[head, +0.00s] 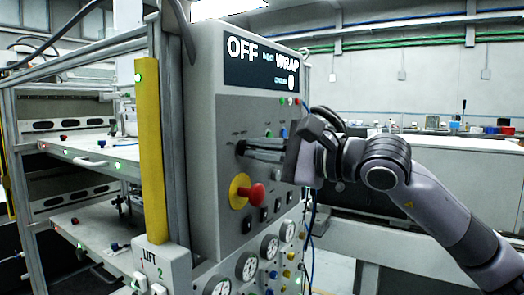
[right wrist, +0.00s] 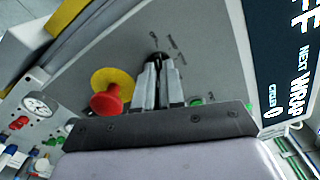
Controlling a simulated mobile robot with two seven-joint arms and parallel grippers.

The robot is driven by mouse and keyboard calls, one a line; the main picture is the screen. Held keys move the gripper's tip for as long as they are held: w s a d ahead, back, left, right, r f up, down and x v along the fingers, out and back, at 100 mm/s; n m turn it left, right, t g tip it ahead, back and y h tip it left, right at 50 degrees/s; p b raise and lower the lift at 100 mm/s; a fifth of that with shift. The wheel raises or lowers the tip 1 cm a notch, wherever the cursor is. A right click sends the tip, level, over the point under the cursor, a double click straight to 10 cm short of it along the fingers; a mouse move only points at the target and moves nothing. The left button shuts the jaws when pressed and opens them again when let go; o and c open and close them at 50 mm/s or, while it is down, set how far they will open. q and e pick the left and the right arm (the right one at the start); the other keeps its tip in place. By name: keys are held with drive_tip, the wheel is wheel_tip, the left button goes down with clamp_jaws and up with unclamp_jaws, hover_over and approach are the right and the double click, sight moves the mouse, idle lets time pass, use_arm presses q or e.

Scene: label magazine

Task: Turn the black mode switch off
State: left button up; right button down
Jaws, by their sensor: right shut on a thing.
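The black mode switch (right wrist: 158,57) is on the grey front of the control box, mostly hidden between my fingertips; a dark bit of it shows in the right wrist view. My right gripper (head: 243,149) reaches in from the right and its fingers are closed on the switch; the fingertips also show in the right wrist view (right wrist: 158,66). Small labels stand around the switch, too small to read. The display (head: 262,62) on top of the box reads "OFF", with "NEXT WRAP" and a 0 beside it. My left gripper is in neither view.
A red mushroom button (head: 257,194) on a yellow disc sits just below the switch, close to my fingers. Small lit buttons (head: 284,133) and several gauges (head: 246,265) are near. A yellow post (head: 148,150) stands left of the box.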

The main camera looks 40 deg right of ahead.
drive_tip(key=c, duration=1.2)
unclamp_jaws()
drive_tip(key=shift+c, duration=0.2)
use_arm(q)
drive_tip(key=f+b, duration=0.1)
drive_tip(key=b, duration=0.1)
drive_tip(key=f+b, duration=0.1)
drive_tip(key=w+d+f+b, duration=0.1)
drive_tip(key=b, duration=0.1)
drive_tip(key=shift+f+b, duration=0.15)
drive_tip(key=shift+b, duration=0.2)
use_arm(e)
drive_tip(key=v, duration=0.7)
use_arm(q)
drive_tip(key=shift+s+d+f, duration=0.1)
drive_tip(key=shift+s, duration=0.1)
use_arm(e)
drive_tip(key=shift+s, duration=0.1)
